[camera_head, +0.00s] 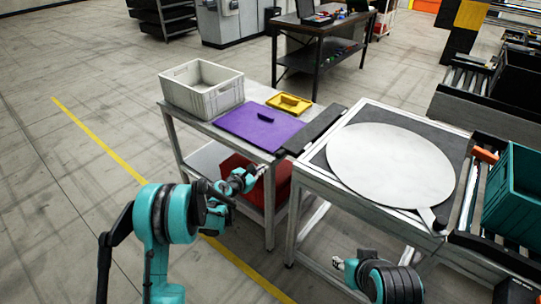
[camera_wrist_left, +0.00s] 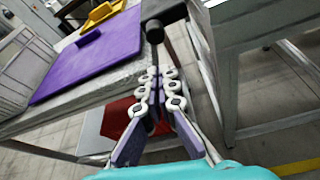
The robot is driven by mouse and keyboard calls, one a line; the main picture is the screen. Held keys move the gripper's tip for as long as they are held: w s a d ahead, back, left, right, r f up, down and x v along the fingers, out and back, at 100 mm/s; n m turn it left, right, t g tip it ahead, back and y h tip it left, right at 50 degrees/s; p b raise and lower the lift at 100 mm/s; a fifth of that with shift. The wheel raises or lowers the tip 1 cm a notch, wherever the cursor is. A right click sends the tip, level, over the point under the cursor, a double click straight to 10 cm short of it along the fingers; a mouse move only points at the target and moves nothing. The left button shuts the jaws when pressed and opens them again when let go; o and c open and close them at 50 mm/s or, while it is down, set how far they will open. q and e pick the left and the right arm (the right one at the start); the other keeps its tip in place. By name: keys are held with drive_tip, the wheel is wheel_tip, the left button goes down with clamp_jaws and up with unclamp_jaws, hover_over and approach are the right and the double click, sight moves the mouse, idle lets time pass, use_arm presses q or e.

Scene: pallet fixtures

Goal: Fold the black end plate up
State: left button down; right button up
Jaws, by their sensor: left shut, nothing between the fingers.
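The black end plate (camera_head: 315,130) lies flat, sticking out from the left edge of the table with the white disc, towards the bench with the purple board. A black part that looks like its near end shows at the top of the left wrist view (camera_wrist_left: 165,12). My left gripper (camera_head: 257,169) is below and left of the plate's near end, in front of the bench, apart from the plate. Its fingers (camera_wrist_left: 160,74) are shut and empty in the left wrist view. My right gripper (camera_head: 338,263) shows only in part at the bottom, in front of the disc table.
The bench holds a purple board (camera_head: 245,122), a yellow tray (camera_head: 289,103) and a grey crate (camera_head: 202,105). A red bin (camera_head: 232,167) sits on its lower shelf. A white disc (camera_head: 390,155) covers much of the right table. A teal crate (camera_head: 516,210) stands far right.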

use_arm(q)
drive_tip(key=b+x, duration=0.2)
drive_tip(key=x, duration=0.6)
drive_tip(key=shift+d+b, duration=0.1)
drive_tip(key=shift+b, duration=0.3)
drive_tip(key=shift+x, duration=0.8)
drive_tip(key=shift+r, duration=0.1)
drive_tip(key=shift+w, duration=0.1)
